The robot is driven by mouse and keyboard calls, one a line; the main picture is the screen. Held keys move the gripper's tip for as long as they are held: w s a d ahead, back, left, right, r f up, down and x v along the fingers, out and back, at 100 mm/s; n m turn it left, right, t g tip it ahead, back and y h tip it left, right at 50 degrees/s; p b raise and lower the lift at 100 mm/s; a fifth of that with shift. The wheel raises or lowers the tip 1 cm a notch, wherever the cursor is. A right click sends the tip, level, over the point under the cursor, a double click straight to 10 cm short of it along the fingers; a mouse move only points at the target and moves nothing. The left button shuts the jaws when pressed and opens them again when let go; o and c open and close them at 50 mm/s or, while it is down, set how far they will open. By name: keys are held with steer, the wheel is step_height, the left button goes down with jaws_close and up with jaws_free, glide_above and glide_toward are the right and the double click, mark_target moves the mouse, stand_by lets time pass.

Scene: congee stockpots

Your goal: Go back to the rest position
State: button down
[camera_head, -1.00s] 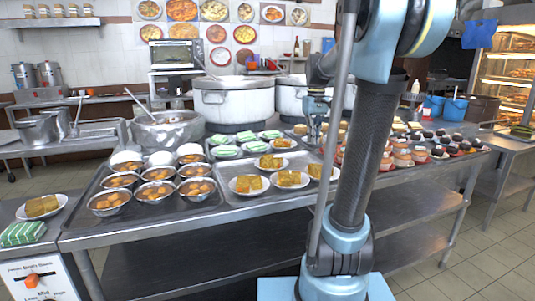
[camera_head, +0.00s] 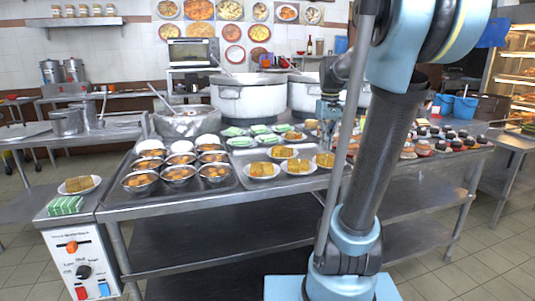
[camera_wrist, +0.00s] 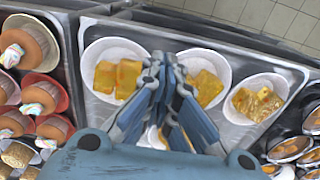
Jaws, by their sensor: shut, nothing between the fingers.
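My gripper (camera_head: 326,132) hangs over the serving table, seen partly behind my arm in the head view. In the wrist view its fingers (camera_wrist: 168,62) are together and empty, above a steel tray (camera_wrist: 232,140) with white plates of yellow cake pieces (camera_wrist: 207,86). I cannot tell the exact height of the fingers above the plates. My arm stands upright in the right half of the head view. A large white stockpot (camera_head: 250,100) with a ladle stands at the back of the table. A second white stockpot (camera_head: 303,95) beside it is partly hidden by my arm.
Metal bowls of orange food (camera_head: 178,174) fill the tray on the left. Cupcakes (camera_wrist: 24,45) stand beside the cake tray, and rows of small cakes (camera_head: 455,143) sit at the right. A control box (camera_head: 80,262) stands at the front left.

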steer(key=s+a+f+m+t, duration=0.2)
steer(key=s+f+m, duration=0.1)
steer(key=s+f, duration=1.6)
steer(key=shift+s+a, duration=0.15)
steer(key=shift+s, duration=0.9)
steer(key=shift+a, duration=0.1)
